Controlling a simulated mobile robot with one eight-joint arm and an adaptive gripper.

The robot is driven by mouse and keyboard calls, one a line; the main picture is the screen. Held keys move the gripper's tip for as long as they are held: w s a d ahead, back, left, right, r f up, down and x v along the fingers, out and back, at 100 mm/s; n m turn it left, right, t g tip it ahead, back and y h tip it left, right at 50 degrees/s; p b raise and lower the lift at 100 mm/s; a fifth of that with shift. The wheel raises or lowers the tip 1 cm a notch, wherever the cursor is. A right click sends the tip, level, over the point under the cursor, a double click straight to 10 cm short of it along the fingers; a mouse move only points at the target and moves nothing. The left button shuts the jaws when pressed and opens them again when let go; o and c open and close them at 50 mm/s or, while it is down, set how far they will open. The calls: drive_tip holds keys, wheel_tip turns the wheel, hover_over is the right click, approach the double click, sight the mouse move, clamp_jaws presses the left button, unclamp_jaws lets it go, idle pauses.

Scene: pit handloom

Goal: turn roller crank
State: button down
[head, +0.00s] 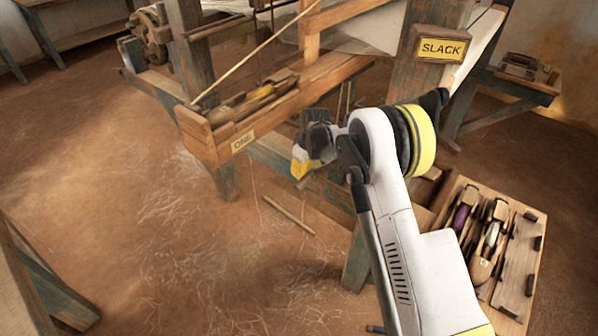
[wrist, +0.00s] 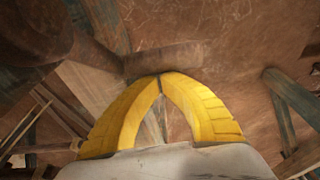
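My gripper (head: 303,168) hangs in the middle of the head view, in front of the loom, pointing left and down. In the wrist view its two yellow fingers (wrist: 160,78) curve together and their tips meet, with nothing visible between them. A short wooden bar (wrist: 165,57) lies just beyond the tips; I cannot tell whether they touch it. A dark round wooden piece (wrist: 32,32) fills the upper left of the wrist view. I cannot tell whether either belongs to the roller crank. No crank is clearly visible in the head view, where my arm hides part of the loom.
The loom's wooden tray (head: 205,142) juts out left of my gripper. A sign reading SLACK (head: 441,48) hangs on a post. A tray of shuttles (head: 520,262) stands at right. A stick (head: 288,215) lies on the floor. The left floor is mostly clear.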

drive_tip(key=s+d+f+g+h+b, duration=0.1)
drive_tip(key=s+d+f+g+h, duration=0.1)
drive_tip(key=s+d+f+h, duration=0.1)
drive_tip(key=shift+s+d+f+g, duration=0.3)
drive_tip(key=shift+s+d+f, duration=0.3)
drive_tip(key=shift+d+f, duration=0.55)
drive_tip(key=shift+d+r, duration=0.1)
